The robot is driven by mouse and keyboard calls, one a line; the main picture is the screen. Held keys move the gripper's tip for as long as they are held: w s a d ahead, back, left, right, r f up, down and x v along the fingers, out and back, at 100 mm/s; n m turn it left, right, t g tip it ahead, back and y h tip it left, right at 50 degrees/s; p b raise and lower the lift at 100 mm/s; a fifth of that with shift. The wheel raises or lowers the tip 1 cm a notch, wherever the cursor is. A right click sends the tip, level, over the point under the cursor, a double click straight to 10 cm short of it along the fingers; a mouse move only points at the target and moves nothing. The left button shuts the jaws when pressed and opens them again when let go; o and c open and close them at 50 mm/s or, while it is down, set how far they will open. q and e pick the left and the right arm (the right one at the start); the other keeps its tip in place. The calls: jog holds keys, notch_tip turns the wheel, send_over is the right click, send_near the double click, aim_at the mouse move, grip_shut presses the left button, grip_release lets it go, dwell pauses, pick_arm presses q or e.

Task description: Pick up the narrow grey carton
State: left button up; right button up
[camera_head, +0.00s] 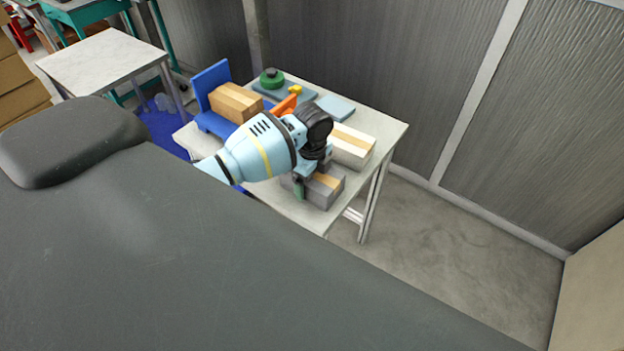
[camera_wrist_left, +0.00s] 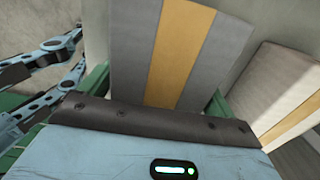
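The narrow grey carton (camera_head: 325,191), with an orange-yellow tape strip, is near the front corner of the white table. My left gripper (camera_head: 305,188) is at the carton, with a green finger along its near left side. In the left wrist view the grey carton (camera_wrist_left: 130,50) fills the space between the two green fingers, with little or no gap on either side. I cannot tell whether the fingers press on it. The carton's lower end is hidden behind the gripper body in that view. My right gripper is not in view.
A white carton (camera_head: 351,150) with tan tape stands just behind the grey one; it also shows in the left wrist view (camera_wrist_left: 266,85). A brown box (camera_head: 237,102) on a blue stand (camera_head: 211,77), a green reel (camera_head: 271,78) and a grey-blue panel (camera_head: 336,108) occupy the table's back.

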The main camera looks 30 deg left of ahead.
pick_arm(q)
jog(key=c, duration=0.9)
jog(key=shift+o, duration=0.2)
jog(key=shift+r, duration=0.1)
jog(key=shift+r, duration=0.45)
notch_tip(320, 180, up, 3)
jog(key=shift+f, duration=0.2)
jog(key=s+a+r, duration=0.1)
jog(key=s, duration=1.5)
jog(key=shift+a+r, duration=0.15)
jog(key=shift+r, duration=0.05)
